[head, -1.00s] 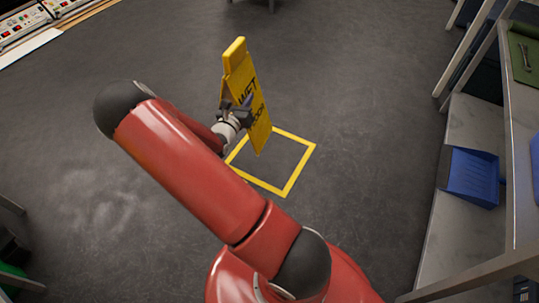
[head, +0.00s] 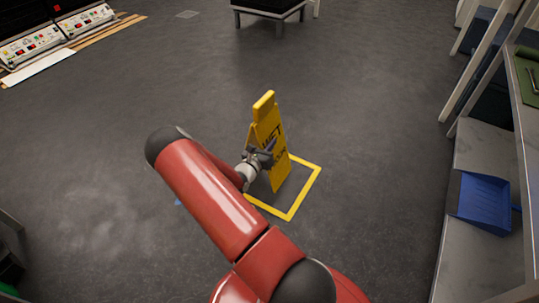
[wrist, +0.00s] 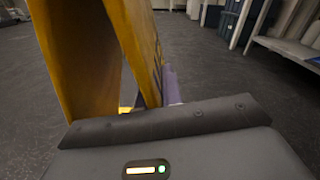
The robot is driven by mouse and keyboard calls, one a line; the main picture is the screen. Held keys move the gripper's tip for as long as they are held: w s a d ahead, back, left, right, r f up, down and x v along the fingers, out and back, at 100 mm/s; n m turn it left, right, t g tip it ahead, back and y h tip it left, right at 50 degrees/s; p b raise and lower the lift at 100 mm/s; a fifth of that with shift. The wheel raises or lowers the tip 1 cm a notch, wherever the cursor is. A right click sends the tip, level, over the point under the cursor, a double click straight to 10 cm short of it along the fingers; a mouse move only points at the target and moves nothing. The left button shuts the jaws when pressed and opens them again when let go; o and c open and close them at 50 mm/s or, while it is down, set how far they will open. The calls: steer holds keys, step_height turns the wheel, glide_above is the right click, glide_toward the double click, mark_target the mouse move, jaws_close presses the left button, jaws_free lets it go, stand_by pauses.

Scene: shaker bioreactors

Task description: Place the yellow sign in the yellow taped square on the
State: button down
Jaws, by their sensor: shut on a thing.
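The yellow sign (head: 272,138) is upright, with dark lettering on its right-hand face. My gripper (head: 262,158) is shut on the sign's side, around the middle of its height. The yellow taped square (head: 305,192) is on the dark floor, and the sign covers its far left part in the head view. I cannot tell whether the sign's foot touches the floor. In the wrist view the sign (wrist: 95,50) rises close in front, its two panels spread apart. The fingertips are hidden there.
A dark-topped table (head: 270,12) is at the back, and control panels (head: 55,35) are at the far left. The floor around the square is clear.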

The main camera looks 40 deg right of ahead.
steer(key=shift+f+b, duration=0.4)
steer(key=shift+f, duration=1.8)
steer(key=shift+f, duration=0.15)
steer(key=c, duration=1.6)
jaws_free()
steer(key=shift+o, duration=0.2)
